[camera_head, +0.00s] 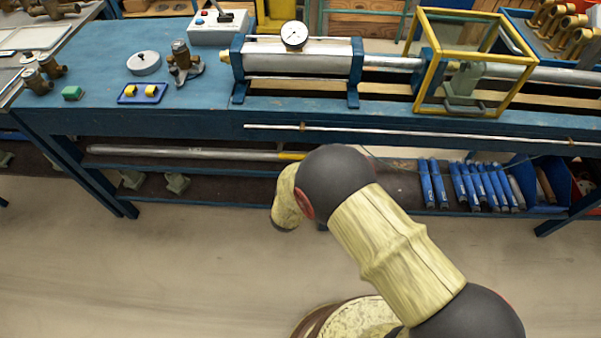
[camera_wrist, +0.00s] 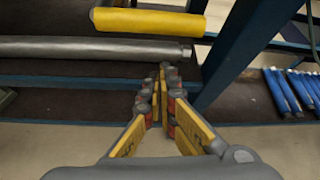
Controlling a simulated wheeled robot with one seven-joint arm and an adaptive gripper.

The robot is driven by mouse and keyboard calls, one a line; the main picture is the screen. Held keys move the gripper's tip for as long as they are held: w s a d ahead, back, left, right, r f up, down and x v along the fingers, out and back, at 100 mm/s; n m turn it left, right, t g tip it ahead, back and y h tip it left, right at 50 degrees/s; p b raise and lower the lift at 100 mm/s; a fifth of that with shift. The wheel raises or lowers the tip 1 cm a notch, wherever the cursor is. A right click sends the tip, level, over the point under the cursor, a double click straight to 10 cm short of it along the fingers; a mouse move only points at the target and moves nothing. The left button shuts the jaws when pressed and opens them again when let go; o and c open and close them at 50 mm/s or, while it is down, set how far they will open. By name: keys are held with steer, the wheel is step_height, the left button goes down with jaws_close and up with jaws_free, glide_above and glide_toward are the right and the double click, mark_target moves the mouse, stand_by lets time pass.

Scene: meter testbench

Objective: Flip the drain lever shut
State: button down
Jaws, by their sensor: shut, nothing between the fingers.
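A yellow cylindrical sleeve (camera_wrist: 148,22) crosses the upper part of the wrist view, with a thin bar running on to its right. It looks like the lever's grip, but I cannot be sure. In the head view a short yellow piece (camera_head: 291,156) shows just left of my arm, under the bench. My gripper (camera_wrist: 163,72) is shut and empty, its fingertips below the yellow sleeve in the picture and apart from it. In the head view my arm hides the gripper, and the lever's pivot and valve cannot be made out.
A grey pipe (camera_wrist: 80,48) lies on the lower shelf near the fingertips. A blue bench leg (camera_wrist: 240,45) stands to their right. Blue bars (camera_head: 470,185) and a blue bin (camera_head: 535,180) are further right. The bench top (camera_head: 110,95) carries a gauge cylinder (camera_head: 295,60). The floor in front is clear.

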steer(key=d+p+v, duration=0.1)
steer(key=p+v, duration=0.3)
steer(key=v, duration=0.6)
steer(key=shift+p, duration=0.35)
steer(key=shift+s+a, duration=0.1)
steer(key=shift+a, duration=0.05)
steer(key=s+d+m+g+h, duration=0.2)
steer(key=s+d+m+h, duration=0.15)
steer(key=d, duration=0.35)
steer(key=s+d+r+m+g+h, duration=0.3)
steer(key=s+d+r+m+g, duration=0.3)
steer(key=s+d+r+m, duration=0.65)
steer(key=s+r+m+y, duration=0.3)
steer(key=r+m+y, duration=0.1)
steer(key=r+m, duration=0.6)
steer(key=s+d+r+m+t+y+p, duration=0.1)
steer(key=s+r+m+y, duration=0.2)
steer(key=r+m, duration=0.7)
step_height(320, 180, up, 7)
steer(key=shift+d+f+t+y+p, duration=0.2)
steer(key=shift+d+t+y+p, duration=0.1)
steer(key=shift+y, duration=0.15)
